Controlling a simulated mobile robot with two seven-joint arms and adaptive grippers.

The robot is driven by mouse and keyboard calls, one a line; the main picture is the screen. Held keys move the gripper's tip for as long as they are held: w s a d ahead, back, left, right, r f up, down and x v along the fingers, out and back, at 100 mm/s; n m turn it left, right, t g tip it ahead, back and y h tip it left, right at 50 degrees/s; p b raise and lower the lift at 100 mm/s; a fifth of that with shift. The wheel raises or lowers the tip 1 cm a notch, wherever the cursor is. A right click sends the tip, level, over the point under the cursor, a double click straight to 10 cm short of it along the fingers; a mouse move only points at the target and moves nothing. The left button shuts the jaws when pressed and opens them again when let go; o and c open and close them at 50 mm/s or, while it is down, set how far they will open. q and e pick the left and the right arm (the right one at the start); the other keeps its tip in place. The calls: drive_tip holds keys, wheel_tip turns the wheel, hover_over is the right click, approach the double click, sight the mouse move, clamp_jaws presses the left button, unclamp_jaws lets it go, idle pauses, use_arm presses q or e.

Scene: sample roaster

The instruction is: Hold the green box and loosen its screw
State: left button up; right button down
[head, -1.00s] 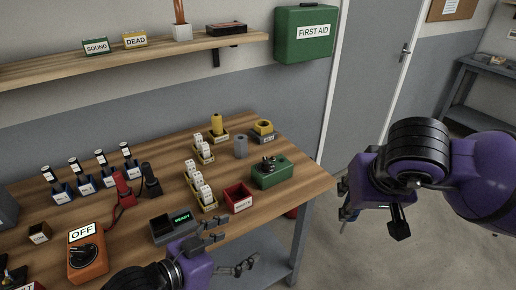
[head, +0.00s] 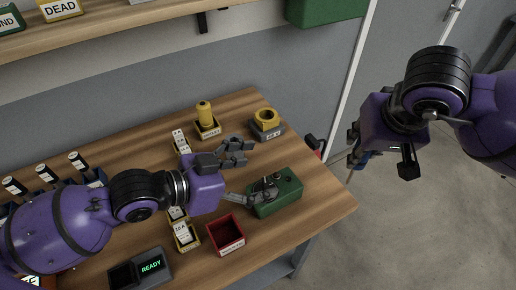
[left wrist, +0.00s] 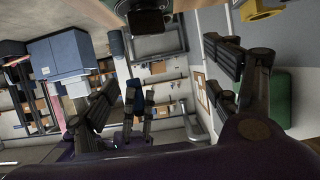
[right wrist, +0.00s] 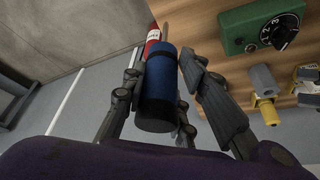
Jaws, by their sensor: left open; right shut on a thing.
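The green box (head: 287,199) sits near the table's right end, with a dark knob on top. In the right wrist view the box (right wrist: 237,28) shows a numbered black dial. I cannot make out its screw. My left gripper (head: 241,173) is open at the box's left side. One finger reaches the box's left edge; I cannot tell if it touches. Its spread fingers also show in the left wrist view (left wrist: 165,90). My right gripper (right wrist: 165,95) is shut on a blue-handled tool (right wrist: 158,85), right of the table in the head view. A thin shaft hangs below it.
A red bin (head: 226,234) stands left of the box. A yellow ring on a grey block (head: 266,124) and a yellow cylinder (head: 205,115) stand behind. A display unit (head: 142,268) is at the front. Open floor lies right of the table.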

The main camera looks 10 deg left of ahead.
use_arm(q)
drive_tip(key=shift+s+f, duration=0.15)
drive_tip(key=shift+f, duration=0.05)
use_arm(e)
drive_tip(key=shift+s, duration=0.15)
use_arm(q)
approach(278, 187)
drive_tip(key=w+d+f, duration=0.2)
drive_tip(key=shift+f+b, duration=0.3)
use_arm(e)
drive_tip(key=shift+s+f, duration=0.25)
drive_tip(key=shift+f, duration=0.3)
use_arm(q)
drive_tip(key=x, duration=0.6)
drive_tip(key=shift+w+d+p, duration=0.2)
drive_tip(key=shift+p, duration=0.2)
use_arm(e)
drive_tip(key=shift+w+r, duration=0.1)
drive_tip(key=shift+r, duration=0.85)
use_arm(q)
drive_tip(key=shift+w+d+f, duration=0.25)
drive_tip(key=shift+d+f, duration=0.05)
drive_tip(key=shift+d, duration=0.1)
use_arm(e)
drive_tip(key=shift+r, duration=0.1)
use_arm(q)
drive_tip(key=c, duration=1.7)
drive_tip(key=o, duration=1.7)
drive_tip(key=shift+c, duration=0.2)
